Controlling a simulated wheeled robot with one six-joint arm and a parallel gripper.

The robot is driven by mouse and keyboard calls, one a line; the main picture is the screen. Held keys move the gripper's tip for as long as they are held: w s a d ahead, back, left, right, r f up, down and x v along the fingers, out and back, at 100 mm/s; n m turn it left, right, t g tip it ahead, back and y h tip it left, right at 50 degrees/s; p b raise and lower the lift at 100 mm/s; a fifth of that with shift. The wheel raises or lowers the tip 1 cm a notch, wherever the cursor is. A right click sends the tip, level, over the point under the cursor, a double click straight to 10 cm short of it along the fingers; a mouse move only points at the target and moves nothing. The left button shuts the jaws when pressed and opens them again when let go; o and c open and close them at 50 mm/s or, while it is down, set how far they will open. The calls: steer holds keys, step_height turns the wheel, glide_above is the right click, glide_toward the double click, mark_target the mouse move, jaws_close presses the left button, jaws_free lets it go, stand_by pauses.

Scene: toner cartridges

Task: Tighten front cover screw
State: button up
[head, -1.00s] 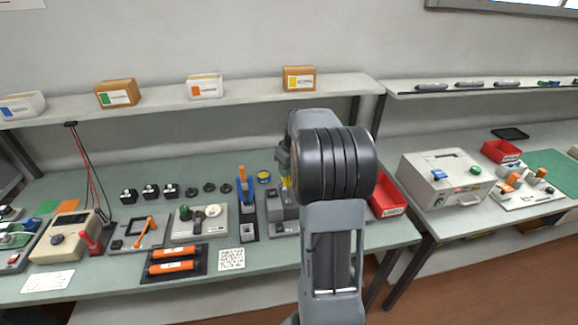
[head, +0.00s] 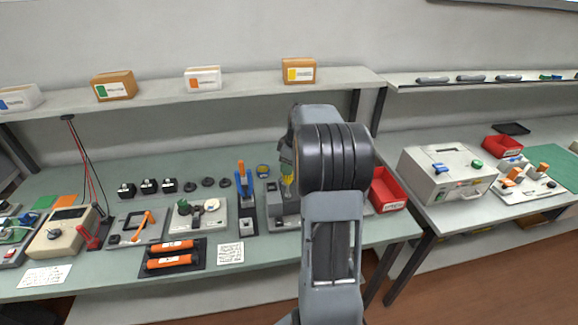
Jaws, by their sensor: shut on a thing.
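My gripper (head: 287,168) shows just left of my arm's dark joint, pointing down over the bench and partly hidden by the arm. It is shut on a yellow-handled tool (head: 287,184), which looks like a screwdriver. The tool stands roughly upright over a grey fixture (head: 275,208) on the green bench. The arm hides the right part of this fixture. The tool's tip and the front cover screw are too small or hidden to make out, so I cannot tell whether they touch.
A blue clamp with an orange handle (head: 244,185) stands just left of the fixture. A red bin (head: 388,192) is to the right, behind the arm. Orange cylinders (head: 172,255) lie on a black tray at the front left. A shelf (head: 160,97) with boxes runs above.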

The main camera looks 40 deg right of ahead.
steer(key=n, duration=0.4)
steer(key=shift+d+g+y, duration=0.1)
steer(key=shift+g+y, duration=0.2)
steer(key=n, duration=0.3)
steer(key=n+g+p, duration=0.1)
steer(key=n, duration=0.2)
steer(key=shift+w+d, duration=0.1)
steer(key=shift+w, duration=0.1)
steer(key=shift+f+b, duration=0.7)
steer(key=shift+f, duration=0.15)
stand_by(0.8)
steer(key=m+t+b, duration=0.1)
steer(key=m, duration=0.4)
steer(key=shift+s+f+m+b, duration=0.1)
steer(key=shift+s+m+b, duration=0.05)
steer(key=shift+m+b, duration=0.2)
steer(key=shift+m, duration=0.55)
